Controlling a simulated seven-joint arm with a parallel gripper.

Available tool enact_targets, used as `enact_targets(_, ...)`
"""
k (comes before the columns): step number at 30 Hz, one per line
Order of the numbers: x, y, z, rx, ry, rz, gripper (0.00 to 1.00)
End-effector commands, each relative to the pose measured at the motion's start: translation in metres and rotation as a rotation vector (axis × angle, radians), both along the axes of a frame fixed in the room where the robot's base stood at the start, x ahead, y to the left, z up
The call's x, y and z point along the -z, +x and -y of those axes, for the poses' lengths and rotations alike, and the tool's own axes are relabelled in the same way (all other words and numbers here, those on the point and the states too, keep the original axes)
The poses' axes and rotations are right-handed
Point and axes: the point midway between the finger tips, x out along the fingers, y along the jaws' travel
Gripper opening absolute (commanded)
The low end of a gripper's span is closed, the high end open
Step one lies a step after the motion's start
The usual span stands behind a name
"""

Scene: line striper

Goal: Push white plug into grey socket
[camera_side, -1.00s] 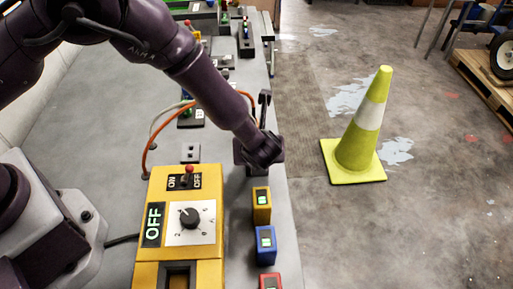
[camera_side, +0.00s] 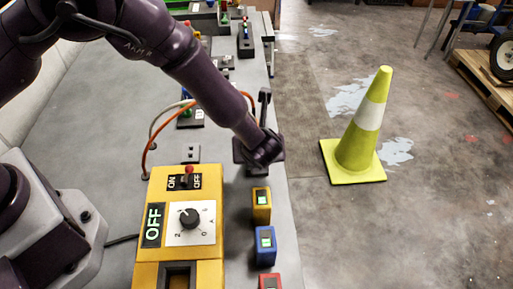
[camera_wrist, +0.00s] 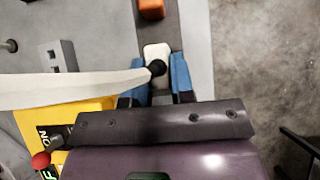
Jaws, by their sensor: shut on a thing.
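The white plug (camera_wrist: 157,51) shows in the wrist view between the blue fingertips of my gripper (camera_wrist: 157,82). My gripper is shut on it. A black collar sits on the plug, and a white cable (camera_wrist: 70,88) runs from there to the left. In the side view my gripper (camera_side: 260,152) is over the right edge of the bench, and the arm hides the plug. The grey socket (camera_wrist: 62,56), a small block with dark holes, is left of the plug in the wrist view. In the side view the socket (camera_side: 190,153) lies behind the yellow box, apart from my gripper.
The yellow control box (camera_side: 180,225) with a dial and red-tipped switch stands in front of the socket. Yellow (camera_side: 261,206) and blue (camera_side: 265,246) blocks line the bench edge. An orange cable (camera_side: 165,140) arcs behind. A yellow cone (camera_side: 358,140) stands on the floor.

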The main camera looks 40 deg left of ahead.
Motion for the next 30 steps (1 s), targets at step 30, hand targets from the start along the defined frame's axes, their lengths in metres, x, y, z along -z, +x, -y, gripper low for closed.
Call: enact_targets(30,-0.033,0.000,0.000,-0.001,0.000,0.001,0.00)
